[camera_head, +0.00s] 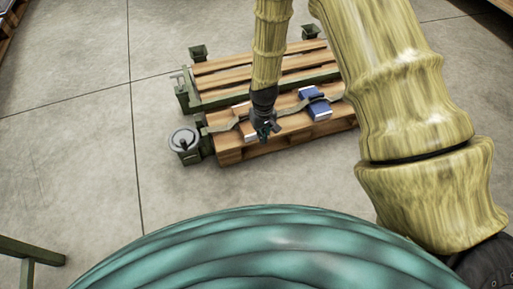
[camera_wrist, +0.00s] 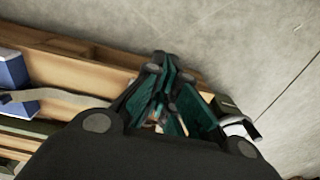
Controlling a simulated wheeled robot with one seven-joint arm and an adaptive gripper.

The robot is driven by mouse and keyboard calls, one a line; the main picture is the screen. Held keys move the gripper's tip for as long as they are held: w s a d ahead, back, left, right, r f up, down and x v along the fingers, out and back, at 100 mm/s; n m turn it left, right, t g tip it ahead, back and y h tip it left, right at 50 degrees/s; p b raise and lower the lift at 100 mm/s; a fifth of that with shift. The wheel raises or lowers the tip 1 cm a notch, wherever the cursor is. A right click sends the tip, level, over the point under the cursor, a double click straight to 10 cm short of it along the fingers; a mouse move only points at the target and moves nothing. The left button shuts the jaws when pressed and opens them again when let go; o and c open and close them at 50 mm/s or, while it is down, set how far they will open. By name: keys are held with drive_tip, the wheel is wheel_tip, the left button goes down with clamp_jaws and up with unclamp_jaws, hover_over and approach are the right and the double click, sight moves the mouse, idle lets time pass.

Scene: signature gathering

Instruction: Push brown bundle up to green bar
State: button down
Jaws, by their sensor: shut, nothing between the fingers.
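A green bar (camera_head: 225,98) runs lengthwise across a slatted wooden pallet. A bundle that looks brown with white page edges (camera_head: 250,136) lies on the near boards, mostly hidden behind my gripper. It is apart from the bar as far as I can see, but the gap is partly covered. My gripper (camera_head: 265,132) is shut and empty, pointing down at or just in front of this bundle. I cannot tell whether it touches. In the wrist view, my gripper's green fingers (camera_wrist: 165,92) are together over the pallet's edge, and the bundle is almost wholly hidden behind them.
A blue bundle (camera_head: 315,104) with white edges lies to the right; it also shows in the wrist view (camera_wrist: 12,72). A grey wheel (camera_head: 184,140) stands at the pallet's left corner. Concrete floor in front is clear.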

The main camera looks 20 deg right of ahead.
drive_tip(key=w+f+b, duration=0.5)
drive_tip(key=f+b, duration=0.3)
drive_tip(key=f, duration=0.2)
drive_tip(key=shift+w+a+f+b, duration=0.15)
drive_tip(key=shift+w+f+b, duration=0.1)
drive_tip(key=shift+f+b, duration=0.1)
idle(0.5)
